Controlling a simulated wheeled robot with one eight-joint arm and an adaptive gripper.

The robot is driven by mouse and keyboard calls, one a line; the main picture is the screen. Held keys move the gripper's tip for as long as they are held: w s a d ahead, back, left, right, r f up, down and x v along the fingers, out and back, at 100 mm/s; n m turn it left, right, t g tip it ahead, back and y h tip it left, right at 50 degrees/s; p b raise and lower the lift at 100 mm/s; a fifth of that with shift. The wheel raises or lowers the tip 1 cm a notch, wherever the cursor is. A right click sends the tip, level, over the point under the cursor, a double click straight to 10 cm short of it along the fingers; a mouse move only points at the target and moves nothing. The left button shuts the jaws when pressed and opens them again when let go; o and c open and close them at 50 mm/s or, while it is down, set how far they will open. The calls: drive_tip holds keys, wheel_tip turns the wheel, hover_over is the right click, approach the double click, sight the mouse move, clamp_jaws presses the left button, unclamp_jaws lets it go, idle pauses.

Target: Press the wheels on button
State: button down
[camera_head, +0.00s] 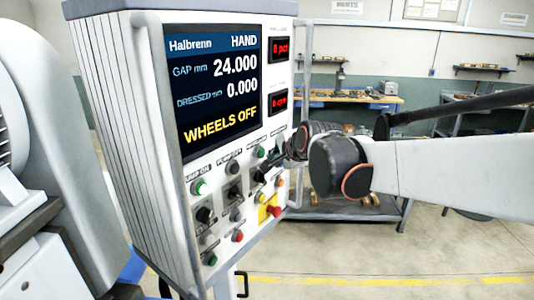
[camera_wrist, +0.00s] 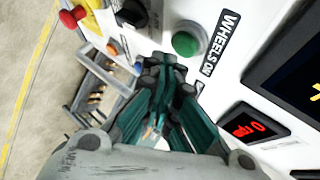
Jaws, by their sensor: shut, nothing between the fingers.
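The green wheels on button (camera_wrist: 187,40) sits on the white panel beside its "WHEELS ON" label (camera_wrist: 219,42). My gripper (camera_wrist: 163,64) is shut and empty, with its fingertips a little below and left of the button in the wrist view. The button looks uncovered and not touched, though the depth gap is hard to judge. In the head view my gripper (camera_head: 283,160) is at the right side of the control panel (camera_head: 172,228), and a green button (camera_head: 260,152) shows just left of it. The screen (camera_head: 212,90) reads "WHEELS OFF" and "HAND".
A red mushroom button (camera_head: 273,211) on a yellow plate is low on the panel. Other buttons and black selector switches (camera_head: 204,214) crowd the panel. A vertical handle rail (camera_head: 305,100) runs along its right edge. A cart (camera_head: 355,208) stands behind.

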drive_tip(key=shift+a, duration=0.1)
drive_tip(key=shift+w+a, duration=0.25)
drive_tip(key=shift+w+a, duration=0.3)
drive_tip(key=shift+a, duration=0.1)
idle(1.2)
drive_tip(key=shift+d, duration=0.1)
drive_tip(key=shift+s+d, duration=0.55)
drive_tip(key=shift+d, duration=0.1)
drive_tip(key=s+d, duration=0.1)
drive_tip(key=d, duration=0.1)
drive_tip(key=s+d, duration=0.2)
idle(0.6)
idle(0.5)
